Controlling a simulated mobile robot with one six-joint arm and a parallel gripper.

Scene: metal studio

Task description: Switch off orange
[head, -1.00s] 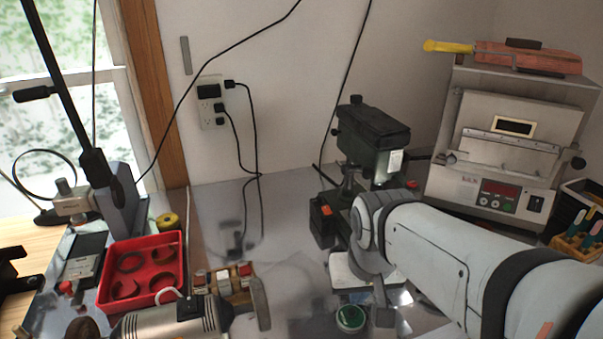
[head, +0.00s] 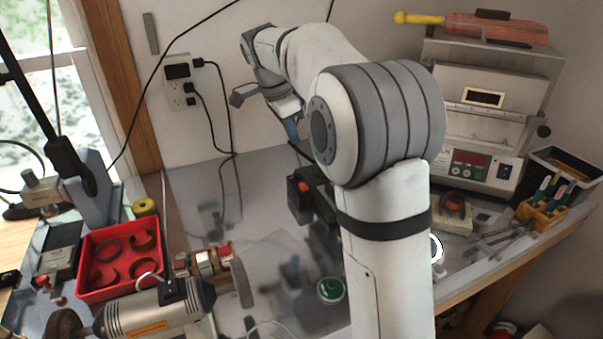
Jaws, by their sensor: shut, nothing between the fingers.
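An orange-red button or switch (head: 303,187) sits on the upper front of a dark box (head: 312,198) beside the drill press base, left of my arm. Whether it is on or off cannot be told at this size. My gripper (head: 293,131) is small and partly hidden at the end of the raised arm, near the back wall. It looks shut and empty. In the picture its tip lies above the orange switch, apart from it; the depth gap is unclear. My arm hides most of the drill press.
A red tray (head: 82,287) of rings, a silver motor tool (head: 155,309) and a green button (head: 331,289) are on the bench. A small furnace (head: 486,130) with a control panel and a black bin (head: 560,165) stand right. Cables hang from the wall outlet (head: 182,85).

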